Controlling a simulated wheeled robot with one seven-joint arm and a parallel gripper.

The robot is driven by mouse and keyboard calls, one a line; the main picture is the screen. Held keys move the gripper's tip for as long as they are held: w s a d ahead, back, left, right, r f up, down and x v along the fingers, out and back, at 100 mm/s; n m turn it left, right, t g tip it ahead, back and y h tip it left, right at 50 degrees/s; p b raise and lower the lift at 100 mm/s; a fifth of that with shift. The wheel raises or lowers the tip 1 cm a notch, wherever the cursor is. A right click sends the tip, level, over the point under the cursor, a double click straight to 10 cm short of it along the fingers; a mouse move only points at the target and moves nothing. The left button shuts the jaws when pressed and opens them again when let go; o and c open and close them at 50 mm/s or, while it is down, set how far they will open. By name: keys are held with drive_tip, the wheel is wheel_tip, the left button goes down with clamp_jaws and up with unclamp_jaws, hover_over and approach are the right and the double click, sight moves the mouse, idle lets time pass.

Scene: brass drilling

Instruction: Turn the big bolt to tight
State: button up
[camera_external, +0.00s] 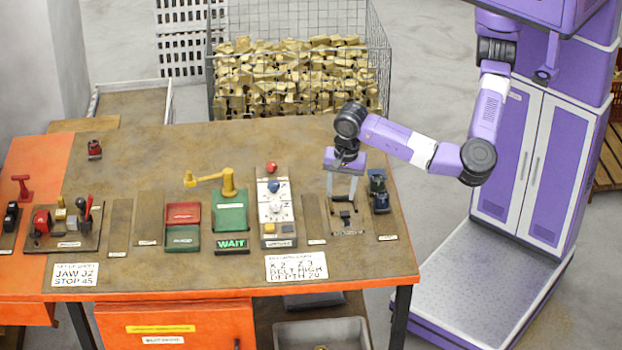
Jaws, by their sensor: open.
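My gripper (342,200) is open and points down over the right part of the bench, with its fingers apart. A small dark fixture (346,217) shows below and between the fingers; I cannot tell whether they touch it. I cannot tell for sure which part is the big bolt, and no "tight" mark is legible. A dark blue-black fixture (378,192) stands just right of my gripper on its own plate.
The bench (130,190) also holds a white dial panel (275,228) with red and blue knobs, a yellow crank arm (228,183) on a green block, red and green boxes, and a lever board (65,243). A wire cage of brass parts (300,75) stands behind.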

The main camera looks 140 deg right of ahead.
sight(347, 220)
drive_tip(key=a+n, duration=0.1)
drive_tip(key=w+a+n+y, duration=0.1)
drive_tip(key=a, duration=0.1)
drive_tip(key=shift+f, duration=0.1)
drive_tip(key=shift+s+n, duration=0.1)
drive_tip(key=shift+n, duration=0.2)
drive_tip(key=shift+f+p, duration=0.4)
drive_tip(key=shift+f, duration=3.55)
clamp_jaws()
